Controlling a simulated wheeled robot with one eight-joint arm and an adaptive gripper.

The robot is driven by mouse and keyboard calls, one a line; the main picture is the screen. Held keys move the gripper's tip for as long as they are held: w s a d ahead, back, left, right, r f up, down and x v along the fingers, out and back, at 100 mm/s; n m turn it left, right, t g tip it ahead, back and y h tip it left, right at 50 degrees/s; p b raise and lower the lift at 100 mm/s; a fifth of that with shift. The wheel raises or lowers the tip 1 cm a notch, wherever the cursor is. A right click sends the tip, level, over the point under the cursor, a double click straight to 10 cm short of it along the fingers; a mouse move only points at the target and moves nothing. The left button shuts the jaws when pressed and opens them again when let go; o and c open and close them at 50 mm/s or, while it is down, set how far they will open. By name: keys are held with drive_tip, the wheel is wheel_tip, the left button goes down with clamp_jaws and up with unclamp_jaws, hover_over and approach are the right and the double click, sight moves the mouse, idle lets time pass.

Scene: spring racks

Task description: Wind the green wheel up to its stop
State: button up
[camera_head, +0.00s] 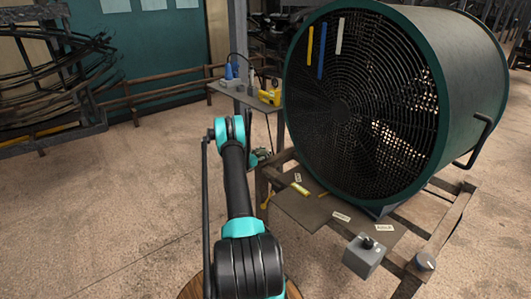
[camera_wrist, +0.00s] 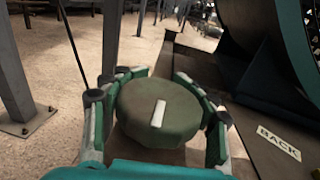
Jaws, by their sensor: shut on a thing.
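The green wheel (camera_wrist: 145,125) is a dull green round knob with a white bar mark (camera_wrist: 159,113) on its face. It fills the middle of the wrist view. The bar points nearly up and down, tilted slightly right at its top. My gripper (camera_wrist: 155,88) is shut on the wheel, with its green and grey fingers along the left and right sides of the rim. In the head view my gripper (camera_head: 260,157) shows only partly beyond my arm, and I cannot make out the wheel there. A stop is not visible in either view.
A large drum fan (camera_head: 365,100) stands on a bench (camera_head: 328,211) to the right. A "BACK" label (camera_wrist: 279,143) lies beside the wheel. A small tool table (camera_head: 236,97) is behind. Floor at left is clear.

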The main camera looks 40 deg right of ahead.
drive_tip(key=n+t, duration=0.1)
drive_tip(key=t+y, duration=0.1)
drive_tip(key=n+t, duration=0.1)
drive_tip(key=t, duration=0.1)
drive_tip(key=shift+w+n, duration=0.25)
drive_tip(key=shift+n, duration=0.05)
drive_tip(key=shift+w+a+n+t+y, duration=0.2)
drive_tip(key=shift+n+t+y, duration=0.25)
drive_tip(key=shift+t, duration=0.2)
drive_tip(key=shift+w+a+n+t+y, duration=0.1)
drive_tip(key=shift+w+n+t+y, duration=0.05)
drive_tip(key=shift+n+t+y, duration=0.4)
drive_tip(key=shift+c, duration=0.2)
drive_tip(key=o, duration=1.4)
drive_tip(key=shift+c, duration=0.2)
wheel_tip(320, 180, up, 10)
